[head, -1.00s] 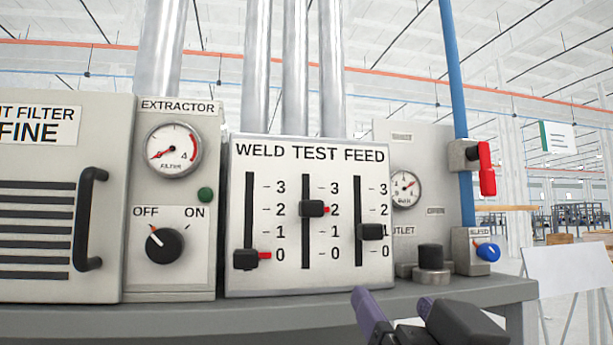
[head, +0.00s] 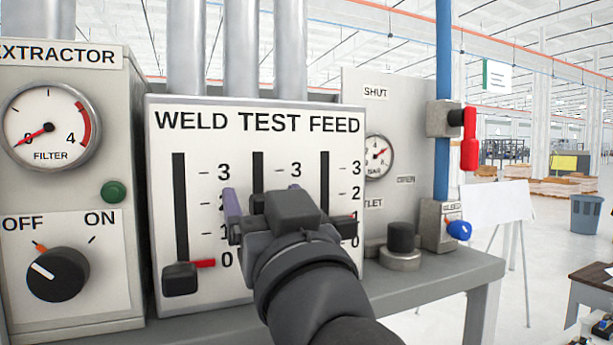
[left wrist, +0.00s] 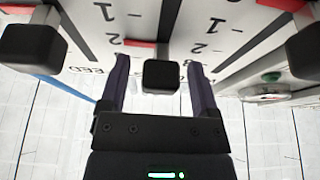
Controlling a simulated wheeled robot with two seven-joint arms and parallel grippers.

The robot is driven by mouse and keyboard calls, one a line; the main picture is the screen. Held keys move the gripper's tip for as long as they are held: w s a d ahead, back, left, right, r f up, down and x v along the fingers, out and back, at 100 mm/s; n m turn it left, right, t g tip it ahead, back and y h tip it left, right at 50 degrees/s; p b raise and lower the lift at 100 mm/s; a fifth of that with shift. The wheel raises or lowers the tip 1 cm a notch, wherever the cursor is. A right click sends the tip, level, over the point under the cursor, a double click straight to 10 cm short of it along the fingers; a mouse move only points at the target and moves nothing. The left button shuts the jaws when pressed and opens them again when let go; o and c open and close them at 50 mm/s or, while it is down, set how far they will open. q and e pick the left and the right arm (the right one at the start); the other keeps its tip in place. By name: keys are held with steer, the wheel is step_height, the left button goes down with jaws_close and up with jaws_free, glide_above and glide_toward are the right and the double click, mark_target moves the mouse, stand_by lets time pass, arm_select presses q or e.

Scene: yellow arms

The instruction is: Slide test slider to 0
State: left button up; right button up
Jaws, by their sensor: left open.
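The WELD TEST FEED panel (head: 205,275) has three vertical slots with black knobs and red pointers. The test slider's knob is mostly hidden behind my left gripper (head: 285,208) in the head view. In the left wrist view, which shows the panel upside down, the test knob (left wrist: 160,76) sits between the two purple fingers of the left gripper (left wrist: 160,66), with gaps on both sides. Its red pointer is by the 2. The left gripper is open. The weld knob (head: 180,279) is at 0. The feed slider's red pointer (head: 349,217) shows near 1. My right gripper is out of view.
The feed knob (left wrist: 32,46) and weld knob (left wrist: 308,48) flank the fingers in the wrist view. The extractor box (head: 125,270) stands left, and a gauge panel (head: 358,110) right. The shelf (head: 440,268) runs below the panels.

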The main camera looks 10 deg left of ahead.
arm_select(q)
steer(key=shift+c, duration=0.2)
jaws_close()
stand_by(1.1)
steer(key=shift+f, duration=0.1)
